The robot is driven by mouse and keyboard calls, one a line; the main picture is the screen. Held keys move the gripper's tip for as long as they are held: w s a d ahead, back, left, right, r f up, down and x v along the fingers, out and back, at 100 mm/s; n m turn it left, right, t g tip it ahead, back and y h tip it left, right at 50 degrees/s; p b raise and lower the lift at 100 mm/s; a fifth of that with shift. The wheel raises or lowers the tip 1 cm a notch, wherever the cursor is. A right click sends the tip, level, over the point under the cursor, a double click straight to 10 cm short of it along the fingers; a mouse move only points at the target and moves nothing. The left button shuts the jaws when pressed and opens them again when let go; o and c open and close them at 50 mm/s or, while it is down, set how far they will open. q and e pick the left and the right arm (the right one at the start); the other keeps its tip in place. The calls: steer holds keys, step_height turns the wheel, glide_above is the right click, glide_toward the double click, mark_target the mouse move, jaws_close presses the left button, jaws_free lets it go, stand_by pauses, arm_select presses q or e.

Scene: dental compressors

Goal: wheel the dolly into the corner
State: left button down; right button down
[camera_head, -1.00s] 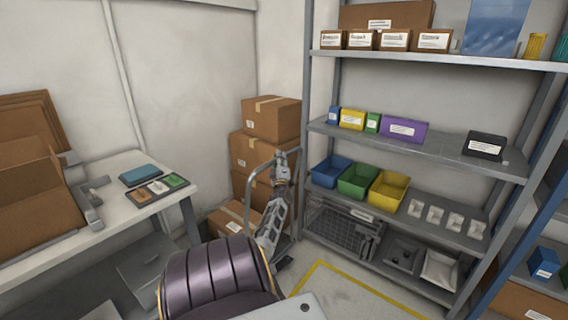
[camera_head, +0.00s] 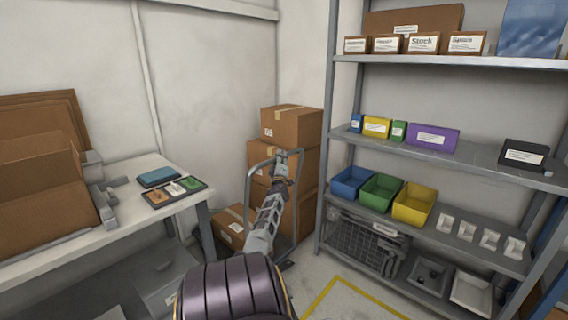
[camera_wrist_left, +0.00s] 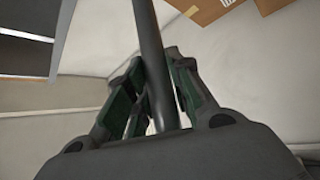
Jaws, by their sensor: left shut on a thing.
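The dolly shows as a grey upright hoop handle (camera_head: 248,197) near the corner, left of the shelving. Its base is mostly hidden behind my left arm. My left gripper (camera_head: 281,162) is shut on the handle near its top. In the left wrist view the dark handle bar (camera_wrist_left: 152,55) runs between the two fingers of the left gripper (camera_wrist_left: 158,95). The corner lies behind, where stacked cardboard boxes (camera_head: 292,125) stand just beyond the handle. I cannot tell whether these boxes rest on the dolly or the floor. My right gripper is not in view.
A white workbench (camera_head: 130,219) with cartons and a small tray (camera_head: 174,191) stands at the left. A grey shelf unit (camera_head: 470,167) with bins stands close on the right. A low box (camera_head: 230,228) lies by the bench. Floor with a yellow line (camera_head: 322,296) shows in front.

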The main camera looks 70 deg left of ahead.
arm_select(q)
steer(key=shift+s+a+f, duration=0.15)
steer(key=shift+a, duration=0.05)
steer(key=shift+r, duration=0.2)
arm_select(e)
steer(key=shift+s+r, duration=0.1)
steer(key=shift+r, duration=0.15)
arm_select(q)
steer(key=shift+s+r, duration=0.1)
steer(key=c, duration=1.6)
jaws_free()
steer(key=o, duration=0.3)
steer(key=shift+s+a+f, duration=0.1)
steer(key=shift+a+f, duration=0.1)
steer(key=shift+a, duration=0.05)
steer(key=shift+d, duration=0.1)
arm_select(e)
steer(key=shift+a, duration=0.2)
arm_select(q)
steer(key=shift+r, duration=0.1)
steer(key=shift+d, duration=0.1)
